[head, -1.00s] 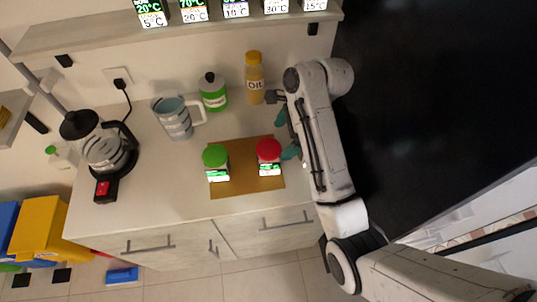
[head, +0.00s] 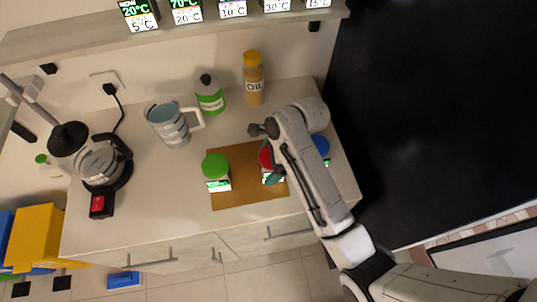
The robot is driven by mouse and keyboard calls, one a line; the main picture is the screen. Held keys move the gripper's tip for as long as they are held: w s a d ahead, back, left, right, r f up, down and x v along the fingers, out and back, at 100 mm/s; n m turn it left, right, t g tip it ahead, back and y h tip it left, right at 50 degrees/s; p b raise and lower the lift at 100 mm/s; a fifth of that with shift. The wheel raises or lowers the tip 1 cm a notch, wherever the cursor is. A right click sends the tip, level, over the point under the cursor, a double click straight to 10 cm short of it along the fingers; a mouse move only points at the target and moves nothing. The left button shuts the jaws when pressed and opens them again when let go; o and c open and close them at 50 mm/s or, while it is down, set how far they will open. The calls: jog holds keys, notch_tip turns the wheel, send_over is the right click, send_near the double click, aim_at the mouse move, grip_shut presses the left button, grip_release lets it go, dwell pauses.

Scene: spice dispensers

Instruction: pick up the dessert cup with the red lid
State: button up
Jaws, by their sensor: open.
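The dessert cup with the red lid (head: 265,157) stands on the right part of a brown mat (head: 240,194). My arm covers its right side. My gripper (head: 273,175) is open at this cup. One teal finger shows across the cup's lower front; the other finger is hidden, so I cannot tell whether they touch it. A cup with a green lid (head: 215,166) stands to the left on the same mat. A cup with a blue lid (head: 321,145) shows partly to the right of my arm.
A measuring jug (head: 170,124), a green bottle (head: 209,94) and an oil bottle (head: 253,80) stand behind the mat. A shelf (head: 75,40) with several spice dispensers hangs above. The counter's front left is clear.

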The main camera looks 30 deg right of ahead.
jog(key=shift+a+f, duration=0.1)
jog(key=shift+f, duration=0.1)
jog(key=shift+c, duration=0.4)
jog(key=c, duration=0.9)
jog(key=shift+r, duration=0.15)
jog(key=shift+c, duration=0.2)
